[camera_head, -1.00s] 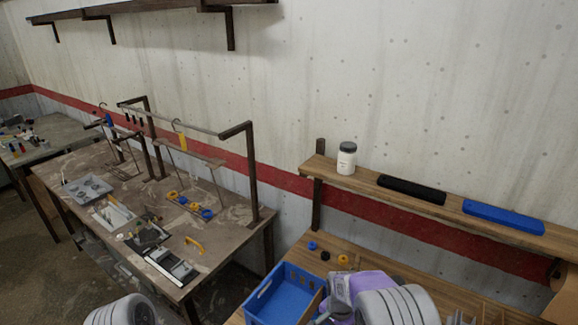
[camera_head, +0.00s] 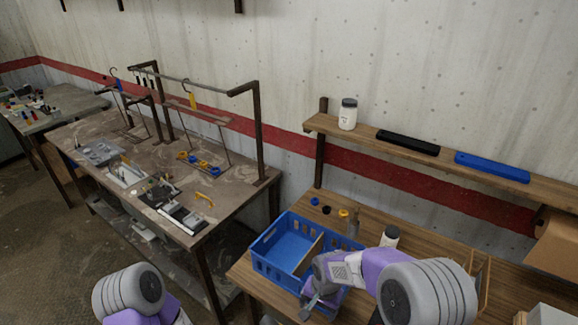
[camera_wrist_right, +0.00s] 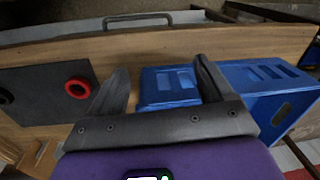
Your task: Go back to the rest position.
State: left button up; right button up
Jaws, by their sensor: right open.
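My right gripper (camera_head: 312,303) is at the near right side of the blue crate (camera_head: 262,262) on the wooden table, in the head view.
Small round parts (camera_head: 326,210) and a dark-capped bottle (camera_head: 390,236) stand on the wooden table (camera_head: 440,232). The wall shelf (camera_head: 445,160) holds a white jar (camera_head: 348,114), a black case (camera_head: 408,142) and a blue case (camera_head: 492,167). A red ring (camera_wrist_right: 78,87) lies on a dark pad (camera_wrist_right: 45,95).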

jog(key=s+d+f+n+y+b, duration=0.1)
jog(key=s+f+b, duration=0.2)
jog(key=s+f, duration=0.6)
jog(key=s+f+n+y+b, duration=0.1)
jog(key=s+f+y+b, duration=0.1)
jog(key=s+f, duration=0.7)
notch_tip(320, 180, down, 7)
jog(key=shift+s+d+r+b, duration=0.15)
jog(key=shift+d+b, duration=0.25)
jog(key=shift+b, duration=0.4)
